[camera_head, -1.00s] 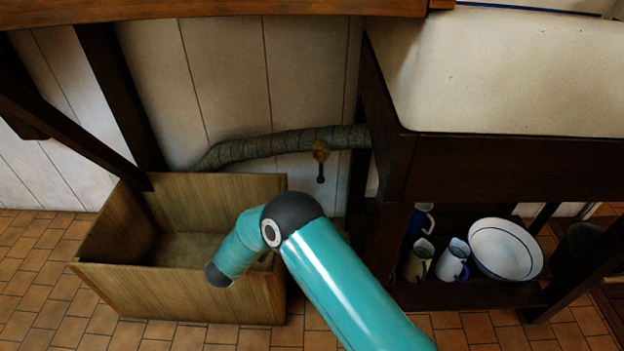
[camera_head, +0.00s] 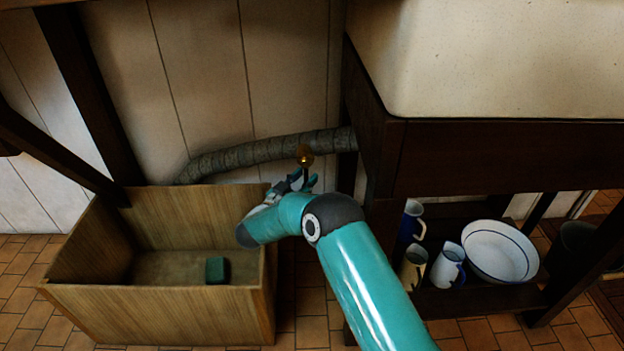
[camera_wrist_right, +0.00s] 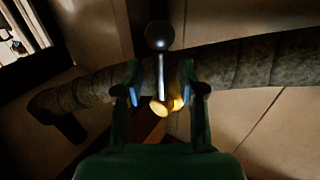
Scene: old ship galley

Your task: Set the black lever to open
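The black lever (camera_head: 306,174) hangs down from a brass valve (camera_head: 304,155) on the grey wrapped pipe (camera_head: 265,152). In the right wrist view the lever shows as a black ball knob (camera_wrist_right: 159,36) on a thin shiny stem, with the brass valve (camera_wrist_right: 160,105) at its other end. My right gripper (camera_head: 308,183) is at the lever, just below the valve. In the wrist view the right gripper (camera_wrist_right: 160,80) is open, one finger on each side of the stem, with gaps showing. In the head view the fingers partly hide the lever. My left gripper is not in view.
A wooden crate (camera_head: 160,314) with a green block (camera_head: 217,270) inside stands left of my right arm. A sink (camera_head: 500,60) on a dark wooden frame is to the right. Jugs (camera_head: 448,265) and a white basin (camera_head: 499,251) stand on its low shelf.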

